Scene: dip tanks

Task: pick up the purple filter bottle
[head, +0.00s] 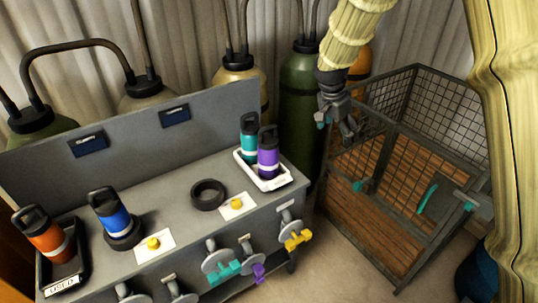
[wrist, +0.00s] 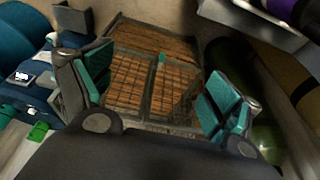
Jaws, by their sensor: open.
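The purple filter bottle (head: 268,155) stands upright in a white tray (head: 270,183) at the right end of the grey bench, in the head view. It has a black looped cap. A teal bottle (head: 249,140) stands close behind it to the left in the same tray. My gripper (head: 333,125) is to the right of the tray, beyond the bench end, near the mesh cage and apart from the bottle. In the wrist view my gripper (wrist: 152,100) is open, with nothing between its teal-padded fingers. A purple piece, probably the bottle, shows cut off at the top right (wrist: 283,8).
A mesh cage with a wooden floor (head: 395,185) stands right of the bench. On the bench are a blue bottle (head: 111,215) on a black ring, an empty black ring (head: 208,194), yellow buttons and an orange bottle (head: 45,238) in a black tray. Gas cylinders (head: 300,110) stand behind.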

